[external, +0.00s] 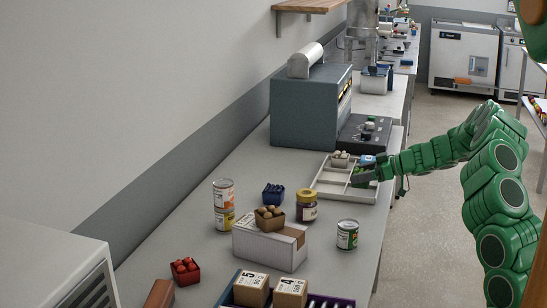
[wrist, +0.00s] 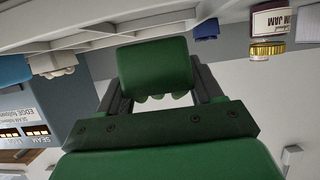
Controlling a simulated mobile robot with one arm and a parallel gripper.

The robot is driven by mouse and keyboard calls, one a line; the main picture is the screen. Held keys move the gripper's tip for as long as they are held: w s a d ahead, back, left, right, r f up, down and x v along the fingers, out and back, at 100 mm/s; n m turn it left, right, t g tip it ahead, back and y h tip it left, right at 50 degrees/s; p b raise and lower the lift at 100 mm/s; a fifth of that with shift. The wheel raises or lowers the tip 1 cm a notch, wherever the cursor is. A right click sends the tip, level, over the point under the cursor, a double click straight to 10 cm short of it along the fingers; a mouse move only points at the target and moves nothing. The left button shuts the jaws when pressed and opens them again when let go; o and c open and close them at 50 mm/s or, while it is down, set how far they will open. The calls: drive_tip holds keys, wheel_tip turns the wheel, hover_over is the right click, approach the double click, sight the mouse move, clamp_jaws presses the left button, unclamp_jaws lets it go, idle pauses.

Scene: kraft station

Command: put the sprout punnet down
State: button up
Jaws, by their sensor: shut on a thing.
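The sprout punnet is a green box with rounded green sprouts along its open side; in the wrist view (wrist: 153,66) it sits between my two dark fingers. In the external view the punnet (external: 361,180) is small, at the right part of the white divided tray (external: 327,195). My gripper (wrist: 155,80) is shut on the punnet. In the external view my gripper (external: 372,174) reaches in from the right over the tray. I cannot tell whether the punnet's base touches the tray. The tray's pale edge (wrist: 100,35) runs across the top of the wrist view.
A punnet of pale produce (external: 340,159) is in the tray's far part, with a blue item (external: 367,160) beside it. A grey machine (external: 310,105) stands behind. A jam jar (external: 307,205), blue punnet (external: 273,194), can (external: 347,234) and white box (external: 268,246) stand nearer.

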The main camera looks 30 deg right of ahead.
drive_tip(key=shift+f, duration=1.45)
drive_tip(key=o, duration=1.1)
drive_tip(key=shift+f, duration=0.1)
drive_tip(key=shift+c, duration=0.2)
